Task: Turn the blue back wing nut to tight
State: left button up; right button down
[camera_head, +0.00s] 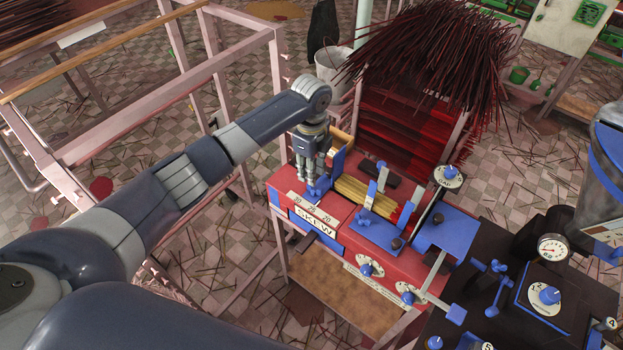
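My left arm reaches in from the left, and its gripper (311,176) points down over the back left part of the red machine (340,232). A blue part that looks like a wing nut (318,188) shows right at the fingertips, partly hidden by them. The fingers are close to it or around it; I cannot tell whether they touch it or how far they are closed. The blue part's angle is too small to read. My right gripper is not in view.
A number scale and a "SKEW" label (314,222) lie in front of the gripper. Blue levers (375,190) and a dial (448,177) stand to the right. A rack heaped with dark red sticks (430,55) rises behind. A pink frame (225,110) stands left.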

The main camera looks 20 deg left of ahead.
pick_arm(q)
notch_tip(320, 180, up, 7)
jog(key=shift+f, duration=0.15)
dwell(0.4)
